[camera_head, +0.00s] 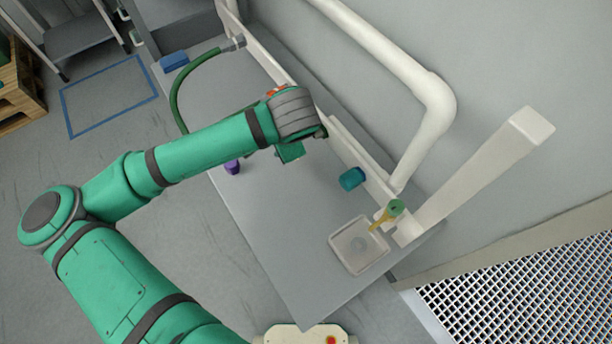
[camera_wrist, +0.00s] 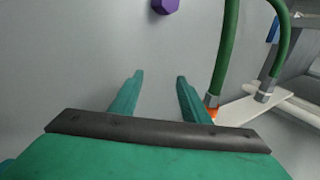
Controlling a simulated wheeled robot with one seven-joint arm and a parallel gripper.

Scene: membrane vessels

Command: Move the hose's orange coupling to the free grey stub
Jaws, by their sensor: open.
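The green hose (camera_head: 177,92) arcs from a grey fitting (camera_head: 235,43) on the white rail and passes behind my arm. In the wrist view the hose (camera_wrist: 227,50) ends at the orange coupling (camera_wrist: 212,110), which has a grey collar and sits low at the white rail, just right of my right finger. An orange patch above my wrist in the head view (camera_head: 278,91) appears to be this coupling, mostly hidden. My gripper (camera_wrist: 160,78) is open with nothing between its fingers; its fingers are hardly visible in the head view. I cannot make out a free grey stub.
A purple knob-like piece (camera_head: 232,167) lies near the bench's left edge. A blue block (camera_head: 174,61) is at the far end. The middle bench is clear.

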